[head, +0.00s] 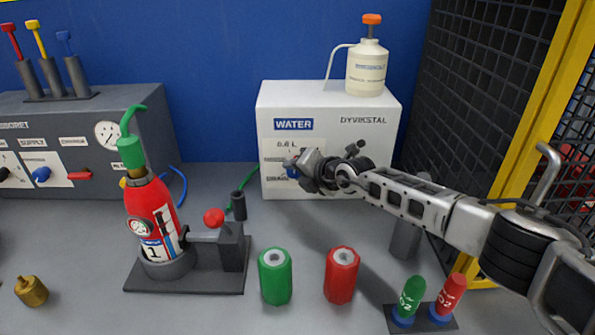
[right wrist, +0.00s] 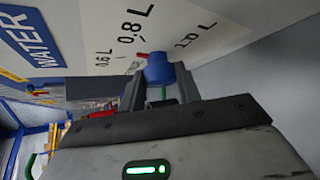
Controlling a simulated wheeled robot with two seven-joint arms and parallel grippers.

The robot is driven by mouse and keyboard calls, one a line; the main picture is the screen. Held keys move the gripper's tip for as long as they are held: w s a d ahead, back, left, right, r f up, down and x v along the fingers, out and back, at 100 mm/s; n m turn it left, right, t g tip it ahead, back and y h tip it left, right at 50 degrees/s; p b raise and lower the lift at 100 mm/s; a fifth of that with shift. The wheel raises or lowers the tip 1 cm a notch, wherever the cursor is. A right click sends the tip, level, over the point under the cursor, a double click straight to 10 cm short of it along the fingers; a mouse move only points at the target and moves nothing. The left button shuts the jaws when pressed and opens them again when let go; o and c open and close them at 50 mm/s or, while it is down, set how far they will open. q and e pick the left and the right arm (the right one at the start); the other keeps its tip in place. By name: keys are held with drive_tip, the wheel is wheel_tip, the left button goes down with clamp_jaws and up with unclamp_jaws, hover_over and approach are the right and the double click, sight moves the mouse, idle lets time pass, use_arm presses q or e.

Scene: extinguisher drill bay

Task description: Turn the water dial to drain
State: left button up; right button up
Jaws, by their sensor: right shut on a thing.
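The white water box (head: 330,112) stands at the back, with a blue WATER label and volume marks on its front. Its blue dial (right wrist: 160,68) shows between my right gripper's fingers in the right wrist view, with a small red pointer near the 0.8 L mark; I cannot tell the exact setting. In the head view only a bit of the dial (head: 292,172) shows. My right gripper (head: 302,168) is at the box's front and shut on the dial. The gripper hides part of the printed scale, including most of its lowest line. My left gripper is not in view.
A white bottle with an orange cap (head: 367,68) stands on the box. A red extinguisher (head: 153,215) stands in a holder at left. A green cylinder (head: 275,276) and a red cylinder (head: 341,275) stand in front. A yellow-framed mesh (head: 535,110) bounds the right.

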drive_tip(key=n+h+b, duration=0.1)
drive_tip(key=n+h, duration=0.1)
drive_tip(key=h, duration=0.1)
drive_tip(key=shift+a+g, duration=0.2)
drive_tip(key=shift+g, duration=0.2)
drive_tip(key=shift+r+h+b, duration=0.1)
drive_tip(key=shift+h+b, duration=0.35)
drive_tip(key=shift+h, duration=0.15)
drive_tip(key=shift+n, duration=0.4)
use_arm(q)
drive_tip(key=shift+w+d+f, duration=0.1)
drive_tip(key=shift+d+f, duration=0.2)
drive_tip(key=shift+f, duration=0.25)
use_arm(e)
drive_tip(key=shift+h, duration=0.3)
drive_tip(key=o, duration=1)
drive_tip(key=shift+c, duration=0.2)
